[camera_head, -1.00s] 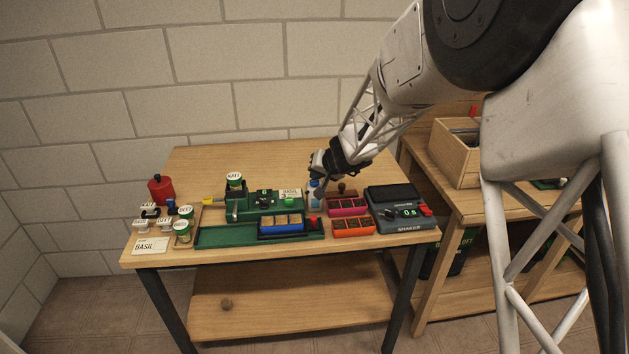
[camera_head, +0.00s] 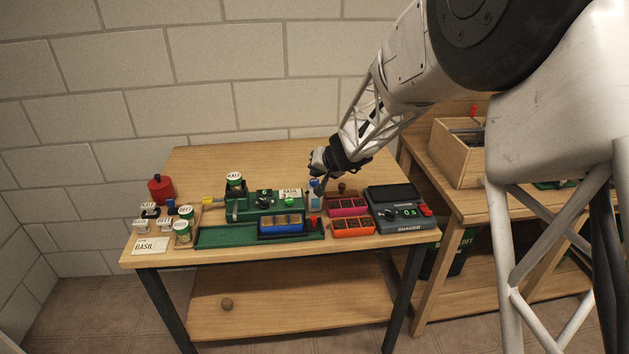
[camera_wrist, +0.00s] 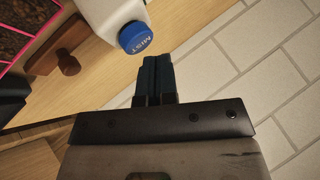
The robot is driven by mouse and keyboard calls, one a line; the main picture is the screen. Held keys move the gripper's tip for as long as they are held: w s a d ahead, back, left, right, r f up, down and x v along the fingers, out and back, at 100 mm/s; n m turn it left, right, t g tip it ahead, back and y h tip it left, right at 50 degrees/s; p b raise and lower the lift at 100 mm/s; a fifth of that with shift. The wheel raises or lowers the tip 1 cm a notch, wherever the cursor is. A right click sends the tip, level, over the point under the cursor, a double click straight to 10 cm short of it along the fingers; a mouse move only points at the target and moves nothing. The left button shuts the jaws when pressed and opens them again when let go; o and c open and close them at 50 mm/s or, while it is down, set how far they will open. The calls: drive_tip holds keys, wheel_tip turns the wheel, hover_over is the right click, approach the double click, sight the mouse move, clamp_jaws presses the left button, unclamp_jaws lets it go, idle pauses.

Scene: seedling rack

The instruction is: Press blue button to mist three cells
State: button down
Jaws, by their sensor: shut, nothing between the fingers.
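The mist bottle (camera_head: 315,198) stands upright behind the right end of the green seeder tray. In the wrist view its white body (camera_wrist: 112,12) carries a round blue button (camera_wrist: 136,38) marked MIST. A blue tray (camera_head: 281,230) with three filled cells sits in the green base in front of the bottle. My gripper (camera_wrist: 154,62) is shut and empty. Its fingertips are close beside the blue button in the wrist view; whether they touch it I cannot tell. In the head view my gripper (camera_head: 316,178) is just above the bottle.
A pink tray (camera_head: 347,212) and an orange-red tray (camera_head: 353,232) lie right of the bottle. A wooden tamper (camera_wrist: 68,62) stands behind them. A dark shaker unit (camera_head: 397,215) is at the right. Seed jars (camera_head: 182,228) and a red can (camera_head: 161,189) stand left. The table's back is clear.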

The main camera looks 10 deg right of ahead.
sight(316, 181)
drive_tip(key=shift+r, duration=0.1)
drive_tip(key=shift+r, duration=2.95)
drive_tip(key=s+r+n+g+h, duration=0.1)
drive_tip(key=s+r, duration=0.4)
drive_tip(key=s, duration=0.7)
drive_tip(key=s+r+n+g, duration=0.15)
drive_tip(key=s+r, duration=0.25)
drive_tip(key=s, duration=0.9)
drive_tip(key=s+d+g+h, duration=0.1)
drive_tip(key=s+d+h, duration=0.1)
drive_tip(key=s, duration=0.9)
drive_tip(key=s+d+g+h, duration=0.1)
drive_tip(key=s+d, duration=0.4)
drive_tip(key=s, duration=0.7)
drive_tip(key=shift+s+f+m+h, duration=0.3)
drive_tip(key=shift+f+m+h, duration=0.15)
drive_tip(key=shift+h, duration=0.35)
